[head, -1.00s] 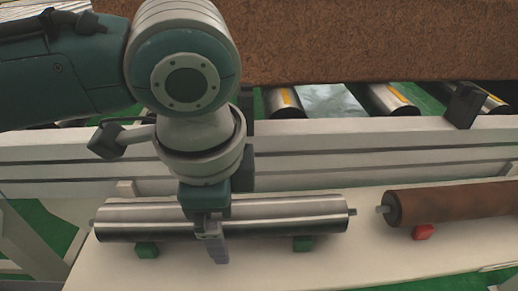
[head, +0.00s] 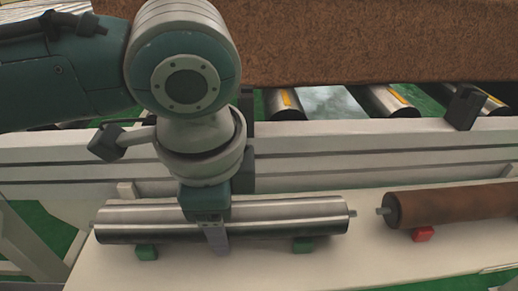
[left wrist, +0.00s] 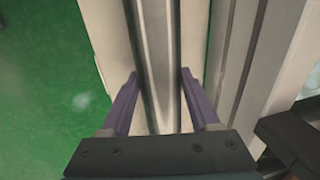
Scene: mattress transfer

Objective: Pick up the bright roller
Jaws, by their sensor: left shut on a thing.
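The bright roller (head: 285,218) is a shiny silver cylinder lying level across the pale shelf in the head view. It shows in the left wrist view (left wrist: 158,60) as a metal bar running between the fingers. My left gripper (head: 216,236) reaches down over the roller, left of its middle, and is shut on it, with one finger on each side (left wrist: 158,90). The roller is at the height of its two green supports, and I cannot tell any gap. The far finger is hidden in the head view. My right gripper is not in view.
A rusty brown roller (head: 455,205) lies to the right by a red support (head: 423,234). A white rail (head: 330,150) runs behind the shelf (head: 350,265). Beyond it are conveyor rollers (head: 390,99) and a large brown block (head: 370,40). The floor is green.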

